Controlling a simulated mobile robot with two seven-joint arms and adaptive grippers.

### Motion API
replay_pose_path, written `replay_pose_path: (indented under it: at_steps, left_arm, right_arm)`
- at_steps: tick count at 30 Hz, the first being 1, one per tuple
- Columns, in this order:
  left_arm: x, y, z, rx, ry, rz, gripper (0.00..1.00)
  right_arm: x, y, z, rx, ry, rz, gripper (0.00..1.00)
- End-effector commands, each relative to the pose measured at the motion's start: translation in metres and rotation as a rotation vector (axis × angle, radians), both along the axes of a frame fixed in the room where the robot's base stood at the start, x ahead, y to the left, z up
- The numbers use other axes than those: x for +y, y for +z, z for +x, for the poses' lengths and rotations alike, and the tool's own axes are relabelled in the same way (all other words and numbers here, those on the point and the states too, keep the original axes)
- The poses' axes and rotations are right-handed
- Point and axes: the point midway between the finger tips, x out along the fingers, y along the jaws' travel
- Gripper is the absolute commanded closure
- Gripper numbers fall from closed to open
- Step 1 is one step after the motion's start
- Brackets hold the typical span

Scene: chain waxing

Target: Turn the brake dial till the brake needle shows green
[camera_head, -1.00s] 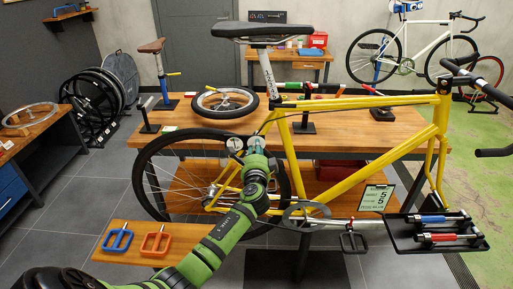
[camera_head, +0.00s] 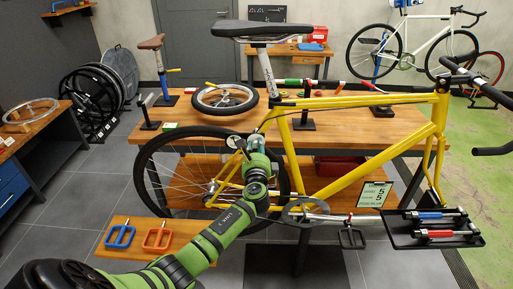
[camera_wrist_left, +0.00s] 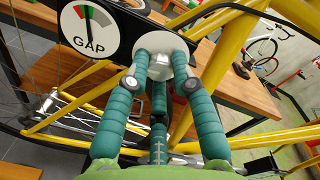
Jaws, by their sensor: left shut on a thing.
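The yellow bicycle (camera_head: 385,143) stands in front of the workbench. A round white gauge marked GAP (camera_wrist_left: 90,30), with red and green areas, sits on a dark plate by the rear wheel. Its dark needle (camera_wrist_left: 87,24) points upward near the red area; I cannot tell its exact reading. The gauge also shows small in the head view (camera_head: 233,142). The pale round dial (camera_wrist_left: 165,59) is beside the gauge. My left gripper (camera_wrist_left: 160,76) has its teal fingers closed around this dial. In the head view my left gripper (camera_head: 257,148) hides most of the dial.
The rear wheel (camera_head: 150,185) and frame tubes are close around my left gripper. A low wooden board with blue and orange pedals (camera_head: 157,238) is at the lower left. A black tray (camera_head: 400,238) with blue and red tools is at the right. The workbench (camera_head: 365,135) stands behind.

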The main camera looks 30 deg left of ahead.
Motion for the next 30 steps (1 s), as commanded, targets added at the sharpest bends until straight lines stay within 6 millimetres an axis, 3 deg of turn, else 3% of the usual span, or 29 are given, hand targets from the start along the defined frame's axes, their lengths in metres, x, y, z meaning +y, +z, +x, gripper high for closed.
replay_pose_path:
  at_steps: [7, 8, 9, 22, 30]
  left_arm:
    - [0.002, -0.001, -0.001, 0.002, 0.006, 0.000, 1.00]
    - [0.002, -0.001, -0.001, 0.002, 0.006, 0.000, 0.67]
    - [0.003, 0.000, -0.001, 0.001, 0.006, 0.000, 0.51]
    - [-0.002, 0.000, -0.004, -0.002, 0.001, -0.001, 0.51]
    - [-0.026, 0.000, -0.040, 0.000, -0.001, -0.004, 0.51]
  right_arm:
    - [0.000, 0.000, 0.000, 0.000, 0.000, 0.000, 1.00]
    - [0.000, 0.000, 0.000, 0.000, 0.000, 0.000, 1.00]
    - [0.000, 0.000, 0.000, 0.000, 0.000, 0.000, 1.00]
    - [-0.001, 0.000, 0.000, 0.000, 0.001, -0.001, 1.00]
    - [0.000, 0.000, 0.000, 0.000, 0.000, -0.001, 1.00]
